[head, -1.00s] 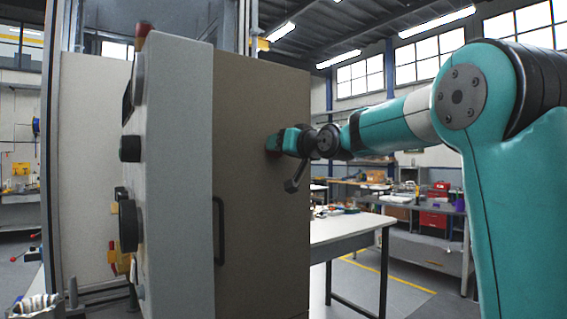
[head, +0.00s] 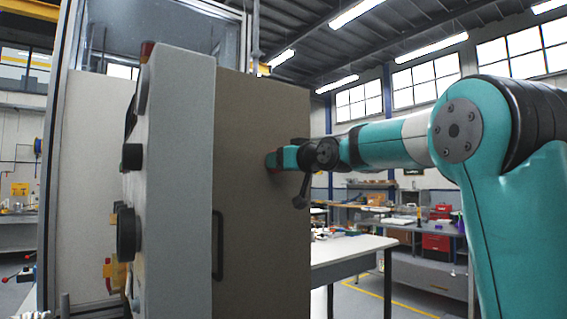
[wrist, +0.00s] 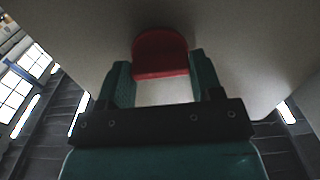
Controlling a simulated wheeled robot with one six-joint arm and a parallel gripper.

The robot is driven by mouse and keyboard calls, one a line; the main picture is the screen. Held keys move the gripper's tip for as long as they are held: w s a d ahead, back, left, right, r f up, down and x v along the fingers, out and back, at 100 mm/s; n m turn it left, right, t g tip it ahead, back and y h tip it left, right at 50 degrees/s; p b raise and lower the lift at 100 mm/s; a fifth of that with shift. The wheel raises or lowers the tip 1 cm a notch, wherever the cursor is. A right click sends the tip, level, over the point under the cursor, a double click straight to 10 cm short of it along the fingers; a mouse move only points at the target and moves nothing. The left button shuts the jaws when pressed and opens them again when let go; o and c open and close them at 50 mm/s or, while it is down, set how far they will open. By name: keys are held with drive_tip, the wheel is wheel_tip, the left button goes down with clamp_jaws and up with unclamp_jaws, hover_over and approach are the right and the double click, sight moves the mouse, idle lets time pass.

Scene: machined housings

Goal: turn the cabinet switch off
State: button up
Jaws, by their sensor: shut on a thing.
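The cabinet (head: 255,120) stands at the centre of the head view, its brown side face towards my arm. A red switch handle (wrist: 160,50) sits on a pale panel in the wrist view. My gripper (wrist: 159,66) is shut on it, with one teal finger on each side. In the head view my gripper (head: 275,161) reaches from the right to the cabinet's brown face, near its right edge. There the switch is mostly hidden by the fingers, and its exact turn angle cannot be told.
A grey control panel (head: 178,180) with black knobs stands to the left, close to the camera. A black handle (head: 218,245) is on the brown face, below and left of my gripper. A white table (head: 350,248) stands behind on the right.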

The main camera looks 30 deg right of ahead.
drive_tip(key=o, duration=0.9)
drive_tip(key=s+b, duration=0.1)
drive_tip(key=s, duration=0.4)
drive_tip(key=s+b, duration=0.2)
drive_tip(key=s, duration=0.4)
drive_tip(key=s+b, duration=0.1)
drive_tip(key=s, duration=0.5)
drive_tip(key=shift+s+d+b, duration=0.2)
drive_tip(key=shift+d+b, duration=0.1)
drive_tip(key=a+f+n+g+y+p, duration=0.2)
drive_tip(key=a+f+g+y+p, duration=0.45)
drive_tip(key=a+f, duration=1.15)
drive_tip(key=s+a+f+n+g+h, duration=0.1)
drive_tip(key=s+a+f+g, duration=0.2)
drive_tip(key=s, duration=0.3)
drive_tip(key=s+a+f+n+g+h, duration=0.1)
drive_tip(key=s+a+f+n+g, duration=0.1)
drive_tip(key=s+f, duration=0.4)
drive_tip(key=s+a+f+n+g+h, duration=0.1)
drive_tip(key=s+a+f+g, duration=0.3)
drive_tip(key=s+f+g, duration=0.1)
drive_tip(key=shift+s+f+g, duration=0.15)
drive_tip(key=shift+s+g, duration=0.6)
drive_tip(key=shift+s, duration=0.05)
